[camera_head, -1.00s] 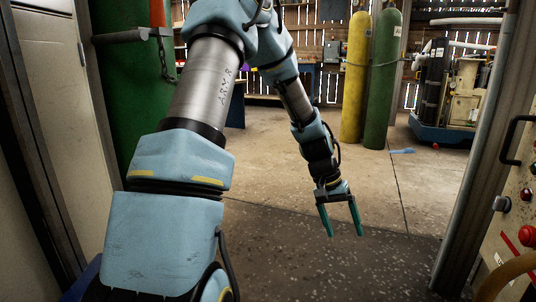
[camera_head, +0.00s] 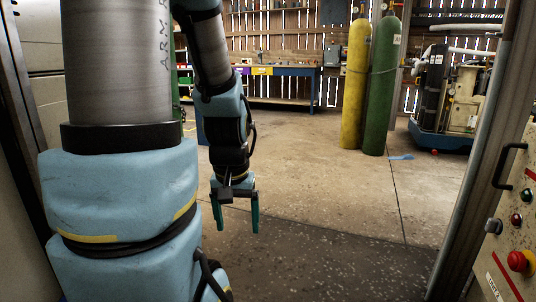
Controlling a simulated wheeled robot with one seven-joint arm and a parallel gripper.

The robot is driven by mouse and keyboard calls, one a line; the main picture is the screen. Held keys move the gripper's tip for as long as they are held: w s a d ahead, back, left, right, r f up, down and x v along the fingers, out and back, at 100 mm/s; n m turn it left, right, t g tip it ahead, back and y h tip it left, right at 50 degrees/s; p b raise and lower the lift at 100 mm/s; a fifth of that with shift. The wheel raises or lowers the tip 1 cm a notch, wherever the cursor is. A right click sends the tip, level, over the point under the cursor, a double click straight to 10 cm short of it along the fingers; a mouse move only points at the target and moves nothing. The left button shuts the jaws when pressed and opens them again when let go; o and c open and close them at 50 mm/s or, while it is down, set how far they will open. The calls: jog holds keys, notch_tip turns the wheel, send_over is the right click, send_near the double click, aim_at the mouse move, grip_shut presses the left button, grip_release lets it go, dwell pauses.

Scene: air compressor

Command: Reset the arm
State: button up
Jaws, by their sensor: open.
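My light-blue and grey arm fills the left side of the view. It goes up out of the top of the picture and comes back down to my gripper (camera_head: 236,218). My gripper has two teal fingers pointing down, spread apart, with nothing between them. It hangs in front of the concrete floor and touches nothing that I can see. The upper bend of the arm is out of the picture.
A control panel (camera_head: 512,235) with a red knob is close on the right, beside a metal post (camera_head: 478,150). Yellow (camera_head: 354,85) and green (camera_head: 381,85) gas cylinders stand behind. A workbench (camera_head: 285,87) is at the back. The middle floor (camera_head: 320,175) is clear.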

notch_tip(320, 180, up, 32)
jog(key=p, duration=2.9)
jog(key=shift+f+p, duration=0.2)
jog(key=shift+p, duration=0.1)
